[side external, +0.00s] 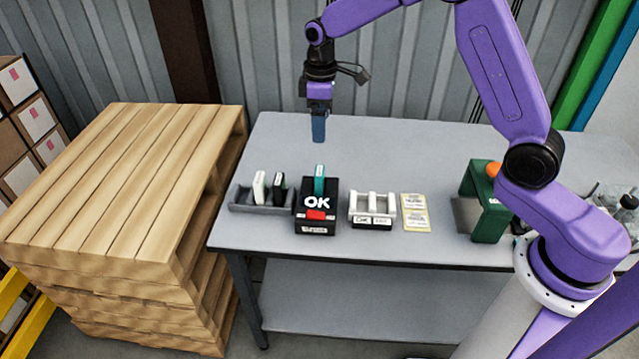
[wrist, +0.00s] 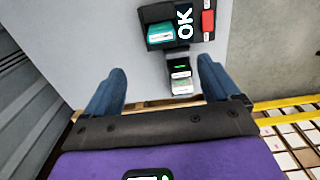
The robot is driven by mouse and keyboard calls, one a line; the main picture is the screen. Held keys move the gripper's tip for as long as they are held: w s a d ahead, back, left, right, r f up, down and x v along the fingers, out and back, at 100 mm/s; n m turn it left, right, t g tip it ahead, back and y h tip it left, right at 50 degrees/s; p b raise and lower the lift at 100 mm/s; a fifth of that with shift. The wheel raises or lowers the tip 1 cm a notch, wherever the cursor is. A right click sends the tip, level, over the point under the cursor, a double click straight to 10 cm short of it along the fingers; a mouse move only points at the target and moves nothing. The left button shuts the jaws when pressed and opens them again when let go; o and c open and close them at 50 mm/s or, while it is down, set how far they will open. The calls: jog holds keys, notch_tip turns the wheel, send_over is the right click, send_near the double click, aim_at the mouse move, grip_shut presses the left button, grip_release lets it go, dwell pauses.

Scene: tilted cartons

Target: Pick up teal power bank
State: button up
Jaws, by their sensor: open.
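The teal power bank (side external: 319,180) stands upright in the black box marked OK (side external: 316,207) on the grey table. In the wrist view the teal power bank (wrist: 160,33) shows near the top, in the black box (wrist: 185,22). My gripper (side external: 319,138) is above the back part of the table, behind and higher than the power bank, pointing down. In the wrist view the two blue fingers of my gripper (wrist: 162,80) are spread apart with nothing between them. The gripper is apart from the power bank.
A grey rack (side external: 240,202) left of the black box holds a white and a black power bank (side external: 279,187). A white slotted tray (side external: 372,222), yellow labels (side external: 415,220) and a green stand (side external: 487,205) are to the right. The back of the table is clear. Wooden pallets (side external: 115,180) stand left.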

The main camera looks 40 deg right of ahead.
aim_at(319, 171)
notch_tip(319, 171, down, 12)
jog(key=shift+r, duration=0.15)
jog(key=shift+a+f, duration=0.15)
jog(key=shift+f, duration=2.65)
jog(key=shift+c, duration=0.3)
jog(key=c, duration=0.9)
